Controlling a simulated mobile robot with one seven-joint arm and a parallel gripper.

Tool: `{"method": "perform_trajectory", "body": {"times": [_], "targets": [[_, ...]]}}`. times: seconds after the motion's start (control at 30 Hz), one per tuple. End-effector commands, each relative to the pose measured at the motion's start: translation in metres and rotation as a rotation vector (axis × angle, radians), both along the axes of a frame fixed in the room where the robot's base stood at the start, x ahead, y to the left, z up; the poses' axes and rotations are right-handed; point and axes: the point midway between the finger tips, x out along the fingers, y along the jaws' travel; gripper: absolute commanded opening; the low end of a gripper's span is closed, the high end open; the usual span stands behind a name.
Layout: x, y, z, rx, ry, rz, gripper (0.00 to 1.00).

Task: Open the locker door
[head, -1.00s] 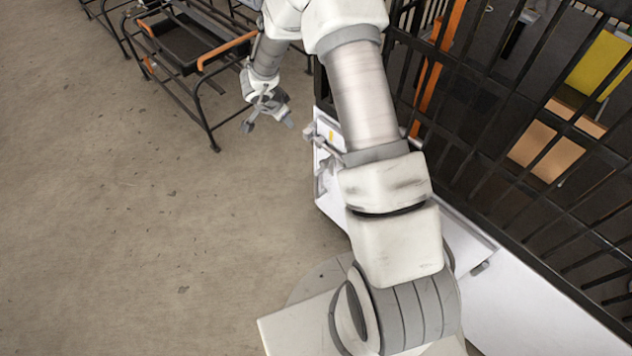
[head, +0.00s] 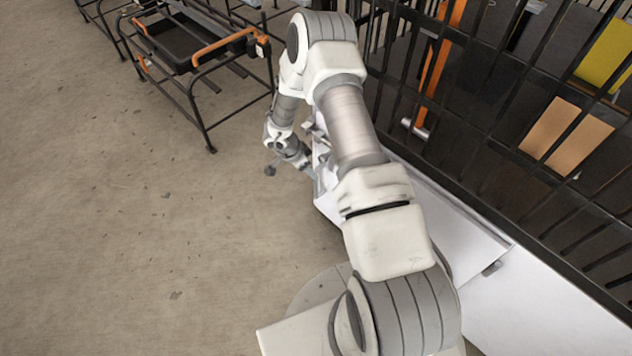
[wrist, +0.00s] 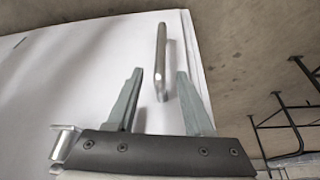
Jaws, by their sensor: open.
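The white locker door (wrist: 85,65) fills much of the wrist view. A grey metal bar handle (wrist: 161,60) stands out from it near its right edge. My gripper (wrist: 158,82) is open, and its two fingers point toward the handle. The handle's near end lies between the fingertips in the picture; I cannot tell whether a finger touches it. In the head view my gripper (head: 291,173) is beside the white locker (head: 325,190), at its left end. The handle is hidden there by my arm, and no opening gap shows.
A black metal fence (head: 480,120) stands behind the locker. A black cart with orange handles (head: 200,55) stands at the upper left, near my arm. The concrete floor (head: 140,240) to the left is clear.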

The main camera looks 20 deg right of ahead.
Motion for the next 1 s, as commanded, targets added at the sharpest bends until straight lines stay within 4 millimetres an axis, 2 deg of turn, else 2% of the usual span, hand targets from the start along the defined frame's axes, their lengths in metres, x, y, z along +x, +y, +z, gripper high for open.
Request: {"method": "perform_trajectory", "body": {"times": [0.03, 0.1, 0.3, 0.5, 0.77, 0.87, 1.0], "targets": [[0.001, -0.005, -0.016, 0.000, 0.001, 0.000, 0.52], [0.001, -0.010, -0.029, 0.000, 0.002, -0.001, 0.52], [0.004, -0.022, -0.056, 0.000, 0.000, 0.000, 0.52], [0.005, -0.027, -0.067, 0.000, -0.001, 0.000, 0.52], [0.005, -0.027, -0.067, 0.000, -0.001, 0.001, 0.52], [0.005, -0.027, -0.067, 0.000, -0.001, 0.001, 0.38], [0.005, -0.027, -0.067, 0.000, -0.001, 0.001, 0.12]]}}
